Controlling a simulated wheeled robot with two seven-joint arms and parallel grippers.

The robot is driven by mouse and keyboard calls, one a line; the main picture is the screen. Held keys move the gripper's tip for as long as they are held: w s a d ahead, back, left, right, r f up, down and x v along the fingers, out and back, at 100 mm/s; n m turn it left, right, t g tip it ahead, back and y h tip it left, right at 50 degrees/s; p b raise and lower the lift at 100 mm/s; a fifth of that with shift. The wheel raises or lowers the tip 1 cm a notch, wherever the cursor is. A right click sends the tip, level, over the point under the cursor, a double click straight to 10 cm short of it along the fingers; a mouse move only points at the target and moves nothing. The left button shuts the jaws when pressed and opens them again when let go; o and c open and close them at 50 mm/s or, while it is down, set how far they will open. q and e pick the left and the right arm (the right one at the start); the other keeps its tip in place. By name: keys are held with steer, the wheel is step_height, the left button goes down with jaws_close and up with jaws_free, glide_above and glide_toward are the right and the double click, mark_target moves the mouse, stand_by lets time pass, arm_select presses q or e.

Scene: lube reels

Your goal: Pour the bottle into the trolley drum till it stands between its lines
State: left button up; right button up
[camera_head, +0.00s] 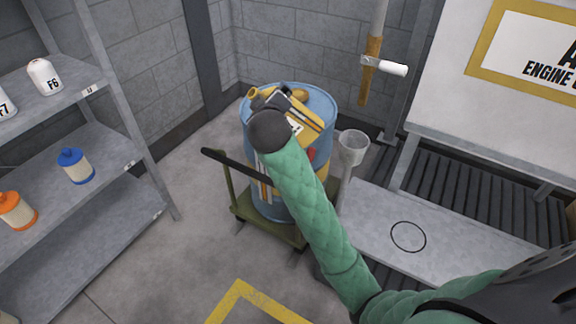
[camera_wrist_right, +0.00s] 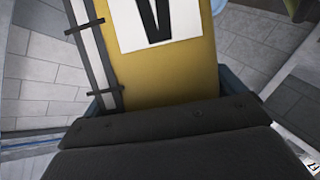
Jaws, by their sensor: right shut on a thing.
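The trolley drum (camera_head: 318,97) is blue and stands on a green trolley (camera_head: 240,205) in the head view. My right gripper (camera_head: 285,103) is over the drum's top, shut on a yellow bottle (camera_head: 312,112). The bottle lies tilted over there; my wrist hides part of it. In the right wrist view the bottle (camera_wrist_right: 165,75) fills the middle, with a white label marked V and a pale strip with dark bands along its side. I cannot see liquid flowing. My left gripper is not in view.
A grey shelf (camera_head: 110,165) at the left holds a white bottle (camera_head: 43,77), a blue-capped bottle (camera_head: 75,166) and an orange one (camera_head: 17,210). A grey bench (camera_head: 450,245) with a black ring is at the right.

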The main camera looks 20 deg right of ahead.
stand_by(0.3)
arm_select(q)
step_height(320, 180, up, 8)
steer(key=p, duration=0.6)
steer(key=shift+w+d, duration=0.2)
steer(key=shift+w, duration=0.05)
arm_select(e)
steer(key=w+d+f, duration=0.3)
steer(key=w+d, duration=0.8)
steer(key=w, duration=0.1)
steer(key=shift+w+n+g, duration=0.3)
steer(key=shift+w+n, duration=0.1)
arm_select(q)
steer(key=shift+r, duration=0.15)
arm_select(e)
steer(key=shift+w, duration=0.1)
arm_select(q)
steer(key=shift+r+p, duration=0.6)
steer(key=shift+p, duration=0.2)
arm_select(e)
steer(key=shift+w, duration=1.85)
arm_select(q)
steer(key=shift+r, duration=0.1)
